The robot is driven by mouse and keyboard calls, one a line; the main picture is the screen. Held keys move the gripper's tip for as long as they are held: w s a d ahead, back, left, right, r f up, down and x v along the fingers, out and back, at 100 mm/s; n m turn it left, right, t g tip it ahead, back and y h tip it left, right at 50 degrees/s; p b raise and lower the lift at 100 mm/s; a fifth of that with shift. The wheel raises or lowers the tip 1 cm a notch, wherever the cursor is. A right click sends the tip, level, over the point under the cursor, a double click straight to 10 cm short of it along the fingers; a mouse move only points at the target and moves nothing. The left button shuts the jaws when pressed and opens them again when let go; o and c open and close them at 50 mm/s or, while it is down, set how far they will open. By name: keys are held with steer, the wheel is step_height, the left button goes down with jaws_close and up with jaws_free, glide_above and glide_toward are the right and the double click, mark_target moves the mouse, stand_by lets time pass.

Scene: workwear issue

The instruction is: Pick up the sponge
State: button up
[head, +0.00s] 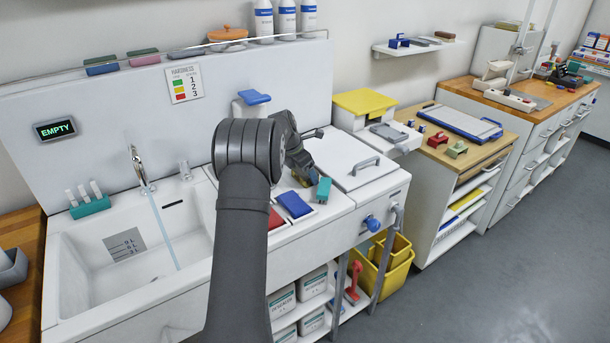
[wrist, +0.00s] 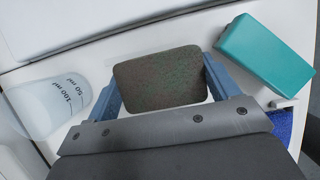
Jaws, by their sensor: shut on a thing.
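The sponge (wrist: 160,77), a dark brown-green block with a rough mottled face, sits between the two blue fingers of my gripper (wrist: 165,80) in the wrist view. The fingers are shut on its two ends. In the head view my gripper (head: 308,172) hangs over the white counter just right of the sink, and my arm and the fingers hide the sponge. I cannot tell whether the sponge touches the counter.
Blue (head: 294,204) and red (head: 275,221) pads lie nearby. A white lid (head: 352,158) with a handle is at right.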

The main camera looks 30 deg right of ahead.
steer(key=shift+r, duration=0.55)
steer(key=r, duration=0.3)
steer(key=shift+s+d+r, duration=0.15)
steer(key=shift+s+r, duration=0.1)
steer(key=shift+s, duration=0.05)
steer(key=s+d+r, duration=0.3)
steer(key=s+r, duration=0.3)
steer(key=s, duration=0.4)
steer(key=w+a+m+t, duration=0.1)
steer(key=w+a, duration=0.2)
steer(key=a, duration=1.1)
steer(key=w+a+m+t, duration=0.1)
steer(key=w+a, duration=0.2)
steer(key=a, duration=1.1)
steer(key=s+a+f+t, duration=0.1)
steer(key=s+a+f, duration=0.15)
steer(key=a, duration=0.45)
steer(key=s+a+f+t, duration=0.1)
steer(key=s+a+f, duration=0.15)
steer(key=a, duration=0.55)
steer(key=s+a+f+t, duration=0.1)
steer(key=s+a+f, duration=0.1)
steer(key=s+a, duration=0.35)
steer(key=w+a+f, duration=0.1)
steer(key=w+f, duration=0.2)
steer(key=w, duration=1.2)
steer(key=shift+w+n+h, duration=0.25)
steer(key=shift+n+h, duration=0.05)
steer(key=shift+n, duration=0.1)
